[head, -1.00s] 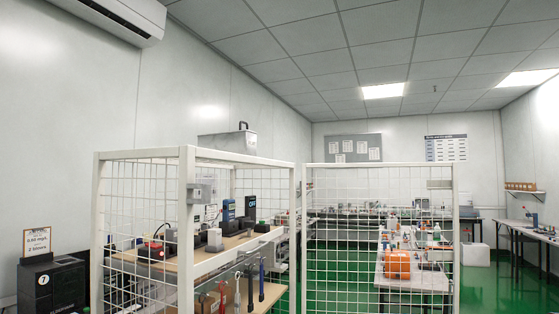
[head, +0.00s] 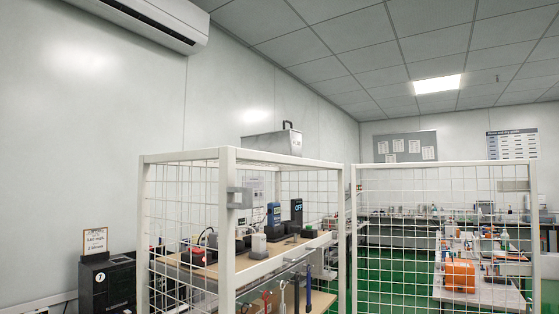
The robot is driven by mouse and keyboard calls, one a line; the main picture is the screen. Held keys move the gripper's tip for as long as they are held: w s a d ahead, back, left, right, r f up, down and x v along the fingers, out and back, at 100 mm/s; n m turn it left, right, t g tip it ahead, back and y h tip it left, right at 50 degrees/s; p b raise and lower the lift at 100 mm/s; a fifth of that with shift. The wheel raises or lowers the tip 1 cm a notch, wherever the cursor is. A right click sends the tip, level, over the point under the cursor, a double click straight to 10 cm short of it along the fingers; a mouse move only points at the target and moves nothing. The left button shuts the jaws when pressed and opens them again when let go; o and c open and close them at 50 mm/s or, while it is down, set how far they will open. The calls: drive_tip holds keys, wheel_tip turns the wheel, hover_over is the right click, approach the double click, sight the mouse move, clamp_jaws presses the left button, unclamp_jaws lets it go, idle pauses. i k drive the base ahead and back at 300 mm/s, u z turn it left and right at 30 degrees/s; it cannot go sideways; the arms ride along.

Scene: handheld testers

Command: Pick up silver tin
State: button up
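A silver-grey metal box (head: 269,146) with a black handle on top shows above the top of the white wire-mesh cage at the centre. I cannot tell whether it rests on the cage or stands behind it, nor whether it is the silver tin. No other silver tin can be made out among the small things on the benches. My gripper is not in view.
The cage (head: 228,205) encloses a wooden shelf with several handheld testers and hanging tools. A second mesh panel (head: 445,168) stands right of it. A black cabinet (head: 107,285) is at the left. A bench with an orange object (head: 460,275) stands beyond the panel, on green floor.

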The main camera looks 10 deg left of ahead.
sight(289, 143)
drive_tip(key=i, duration=0.95)
drive_tip(key=u, duration=0.1)
